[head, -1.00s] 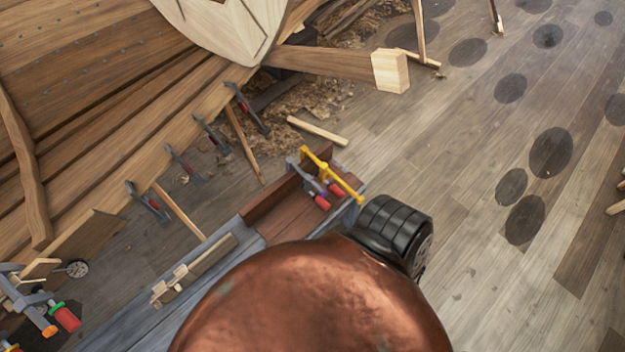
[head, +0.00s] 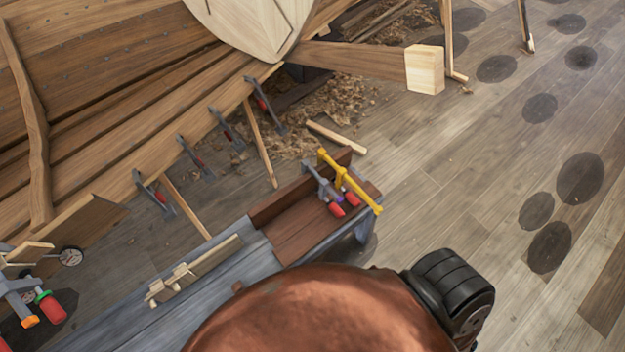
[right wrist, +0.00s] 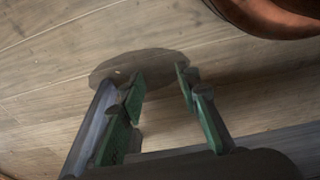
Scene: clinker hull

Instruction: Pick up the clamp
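A yellow clamp (head: 341,174) and a grey clamp (head: 322,184) with red handles sit together at the right end of a dark red-brown wooden tray (head: 290,240) on the grey bench. More grey clamps (head: 152,192) grip the lower plank edge of the hull. At the bottom left edge is a partly cut-off grey clamp (head: 22,292) with a red handle, green collar and orange tip. My right gripper (right wrist: 158,84) shows only in the right wrist view, open and empty, its green-padded fingers apart above the floor. My left gripper is not in view.
The grey bench (head: 130,325) runs diagonally, with a strip of pale wooden blocks (head: 185,277) on it. The plank hull (head: 90,110) fills the upper left. A squared timber end (head: 425,70) juts out. The floor at right is open, with dark round patches (head: 580,178).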

